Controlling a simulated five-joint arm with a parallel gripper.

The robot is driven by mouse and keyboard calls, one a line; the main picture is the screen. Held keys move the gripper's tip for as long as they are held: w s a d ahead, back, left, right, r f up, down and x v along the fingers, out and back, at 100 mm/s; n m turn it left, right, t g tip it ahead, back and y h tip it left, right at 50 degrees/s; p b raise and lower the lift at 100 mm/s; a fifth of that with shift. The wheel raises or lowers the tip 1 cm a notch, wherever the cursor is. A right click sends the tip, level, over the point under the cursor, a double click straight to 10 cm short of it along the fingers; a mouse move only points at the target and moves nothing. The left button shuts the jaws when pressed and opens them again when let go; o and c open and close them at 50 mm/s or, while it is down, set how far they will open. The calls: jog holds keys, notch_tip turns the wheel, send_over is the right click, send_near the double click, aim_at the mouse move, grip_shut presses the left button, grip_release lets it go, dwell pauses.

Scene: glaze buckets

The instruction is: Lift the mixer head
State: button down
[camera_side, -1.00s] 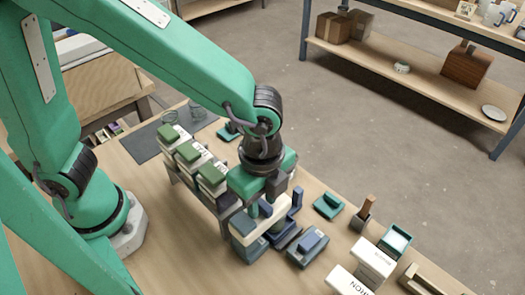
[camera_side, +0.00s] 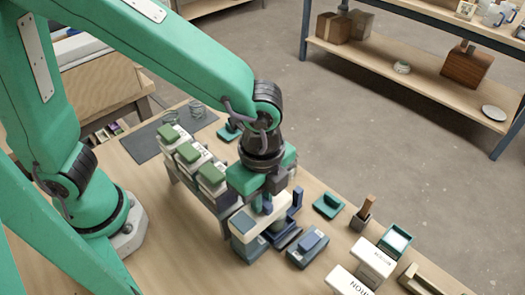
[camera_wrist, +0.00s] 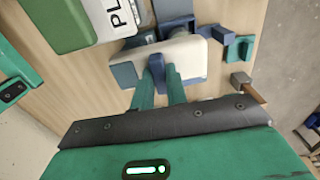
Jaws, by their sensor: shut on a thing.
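The mixer head (camera_side: 276,228) is a cream, rounded block with a blue-grey end, above a blue-grey mixer base near the table's middle. It also shows in the wrist view (camera_wrist: 192,62), with a dark blue lever (camera_wrist: 157,66) standing up from it. My gripper (camera_side: 261,208) is over the head from above. In the wrist view its teal fingers (camera_wrist: 158,88) are on both sides of the lever, shut on it. The gripper hides part of the head in the side view, and I cannot tell whether the head is tilted.
Several white buckets with green lids (camera_side: 188,152) stand in a row on a rack at the left. A blue block (camera_side: 307,249) and a teal piece (camera_side: 328,206) lie close on the right. White boxes (camera_side: 373,262) stand near the front right edge.

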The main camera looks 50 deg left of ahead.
jog(key=shift+r, duration=2.55)
jog(key=c, duration=1.5)
grip_release()
jog(key=shift+r, duration=3.45)
